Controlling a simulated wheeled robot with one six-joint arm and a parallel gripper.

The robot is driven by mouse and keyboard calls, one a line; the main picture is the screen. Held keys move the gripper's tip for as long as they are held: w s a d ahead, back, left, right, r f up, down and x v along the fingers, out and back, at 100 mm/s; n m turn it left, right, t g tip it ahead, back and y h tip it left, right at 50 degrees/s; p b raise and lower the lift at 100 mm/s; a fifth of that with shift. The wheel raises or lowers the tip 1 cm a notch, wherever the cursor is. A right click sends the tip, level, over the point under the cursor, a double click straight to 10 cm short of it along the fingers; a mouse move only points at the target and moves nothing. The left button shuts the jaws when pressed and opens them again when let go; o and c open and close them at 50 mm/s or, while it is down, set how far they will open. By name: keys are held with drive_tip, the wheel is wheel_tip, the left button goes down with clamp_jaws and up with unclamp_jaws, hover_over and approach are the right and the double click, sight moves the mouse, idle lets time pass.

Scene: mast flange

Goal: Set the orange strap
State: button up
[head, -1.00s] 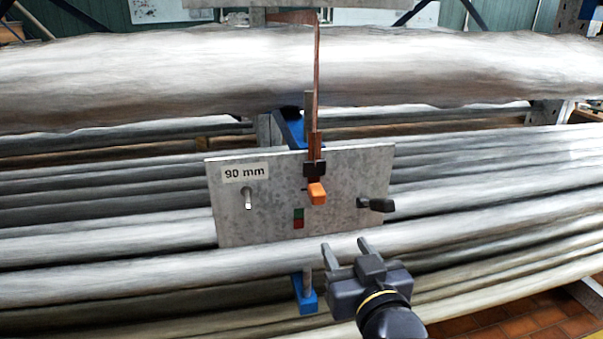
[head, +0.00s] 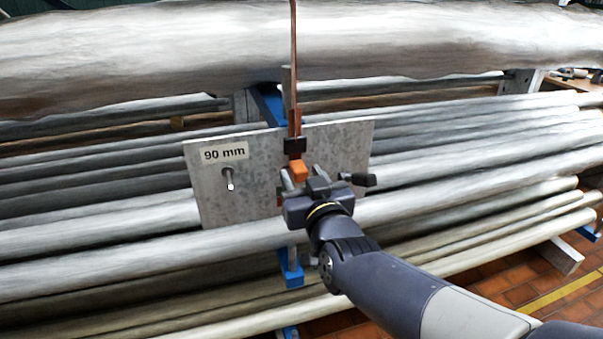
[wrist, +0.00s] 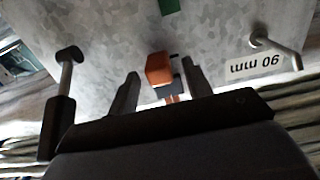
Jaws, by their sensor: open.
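A copper-brown strap (head: 294,85) hangs down in front of a thick pipe to a black buckle (head: 295,145) on a grey metal plate (head: 207,198). An orange block (head: 299,169) sits just below the buckle; it also shows in the wrist view (wrist: 159,69). My gripper (head: 298,180) is open at the block. In the wrist view, my gripper (wrist: 160,84) has one finger on each side of the orange block, with gaps on both sides. My gripper hides the plate's lower middle in the head view.
The plate carries a "90 mm" label (head: 224,153), a metal peg (head: 229,178) at the left and a black-handled lever (head: 358,180) at the right, close to my gripper. Long grey pipes (head: 480,150) run behind and below. Brick floor (head: 500,282) shows at lower right.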

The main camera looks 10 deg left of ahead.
drive_tip(key=shift+w+a, duration=0.25)
drive_tip(key=shift+w, duration=0.2)
drive_tip(key=shift+c, duration=0.4)
clamp_jaws()
